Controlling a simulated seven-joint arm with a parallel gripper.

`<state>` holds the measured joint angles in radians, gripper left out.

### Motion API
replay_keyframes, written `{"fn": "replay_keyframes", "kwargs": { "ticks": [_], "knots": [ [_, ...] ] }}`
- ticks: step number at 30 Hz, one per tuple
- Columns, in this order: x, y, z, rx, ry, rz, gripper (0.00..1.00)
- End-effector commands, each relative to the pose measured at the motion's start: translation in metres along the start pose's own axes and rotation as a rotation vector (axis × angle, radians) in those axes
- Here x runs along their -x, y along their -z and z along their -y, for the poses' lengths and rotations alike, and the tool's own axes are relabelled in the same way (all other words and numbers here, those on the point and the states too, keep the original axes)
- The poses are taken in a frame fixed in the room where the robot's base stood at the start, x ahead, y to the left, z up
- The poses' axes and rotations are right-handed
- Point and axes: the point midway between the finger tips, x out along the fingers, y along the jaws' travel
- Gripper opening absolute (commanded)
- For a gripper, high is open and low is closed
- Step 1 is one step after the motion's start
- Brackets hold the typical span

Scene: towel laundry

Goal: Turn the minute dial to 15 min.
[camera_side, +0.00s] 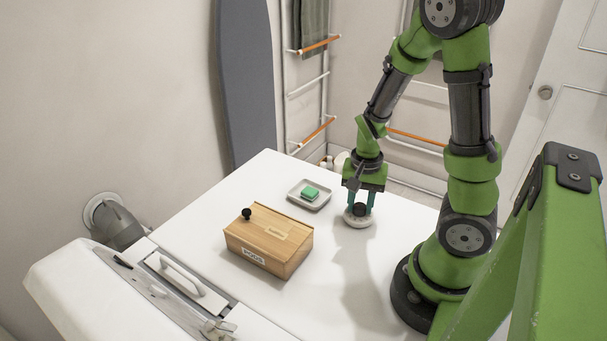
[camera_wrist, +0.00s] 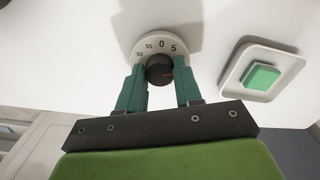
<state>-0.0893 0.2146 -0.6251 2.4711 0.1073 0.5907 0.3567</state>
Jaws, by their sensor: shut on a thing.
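The minute dial is a round pale disc (camera_wrist: 149,43) with black numbers and a dark knob (camera_wrist: 159,69) at its centre. In the wrist view the numbers 50, 55, 0 and 5 show along its far rim; the near part is hidden by my gripper. A small reddish mark shows on the knob, at its right side. My gripper (camera_wrist: 160,75) has its two teal fingers on either side of the knob and is shut on it. In the side view the dial (camera_side: 360,220) lies on the white top, right under my gripper (camera_side: 359,207), which points down.
A grey dish (camera_side: 296,199) with a green soap bar (camera_side: 310,194) lies left of the dial. A wooden box (camera_side: 250,235) with a black knob (camera_side: 247,213) stands nearer the front left. The white top (camera_side: 225,195) is clear between them and its back edge.

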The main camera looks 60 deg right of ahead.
Motion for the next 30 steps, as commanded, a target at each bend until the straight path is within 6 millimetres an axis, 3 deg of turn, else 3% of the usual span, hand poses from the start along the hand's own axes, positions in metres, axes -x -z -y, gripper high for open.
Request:
{"fn": "replay_keyframes", "kwargs": {
  "ticks": [12,30],
  "knots": [
    [0.0,0.0,0.0003,-0.218,0.0,0.0,0.04],
    [-0.0001,0.0,0.0002,-0.258,0.0,0.0,0.04]
  ]
}}
